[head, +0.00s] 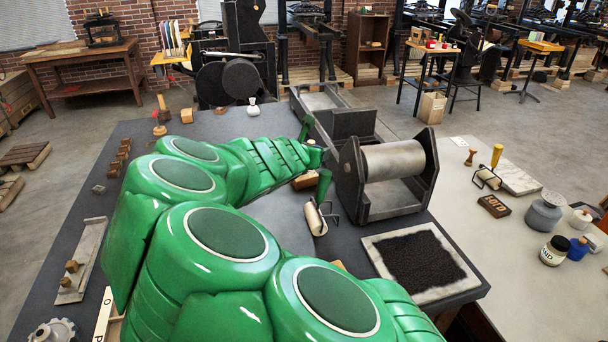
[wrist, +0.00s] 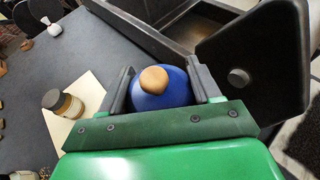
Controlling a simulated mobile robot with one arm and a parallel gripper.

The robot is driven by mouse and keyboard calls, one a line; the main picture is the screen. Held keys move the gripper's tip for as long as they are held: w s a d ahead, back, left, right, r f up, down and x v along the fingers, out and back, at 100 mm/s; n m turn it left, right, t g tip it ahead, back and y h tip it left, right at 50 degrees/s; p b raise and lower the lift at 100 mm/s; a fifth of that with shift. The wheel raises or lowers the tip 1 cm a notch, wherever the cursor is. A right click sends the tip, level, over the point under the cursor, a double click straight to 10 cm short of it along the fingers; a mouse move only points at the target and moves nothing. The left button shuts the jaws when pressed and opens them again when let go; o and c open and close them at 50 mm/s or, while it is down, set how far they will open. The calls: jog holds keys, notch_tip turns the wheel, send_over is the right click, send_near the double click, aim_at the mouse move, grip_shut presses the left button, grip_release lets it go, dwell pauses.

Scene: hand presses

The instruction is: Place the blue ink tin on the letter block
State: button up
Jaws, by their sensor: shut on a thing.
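I cannot tell whether the tin touches the tabletop. A dark block with raised letters, apparently the letter block (head: 494,206), lies on the pale table at the right, well apart from my gripper.
A roller press (head: 395,175) stands close right of my gripper. A brayer (head: 316,218) and a black inked slab (head: 418,260) are nearer.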

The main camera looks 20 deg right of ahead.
jog(key=w+f, duration=0.3)
jog(key=w, duration=0.1)
jog(key=w+d+f, duration=0.1)
jog(key=w+f, duration=0.2)
jog(key=w, duration=0.2)
jog(key=w+f, duration=0.3)
jog(key=w, duration=0.1)
jog(key=shift+w+d, duration=0.15)
jog(key=shift+d, duration=0.15)
jog(key=shift+w+f, duration=0.3)
jog(key=shift+f, duration=1.7)
jog(key=o, duration=1.2)
jog(key=shift+f, duration=0.1)
jog(key=shift+o, duration=0.2)
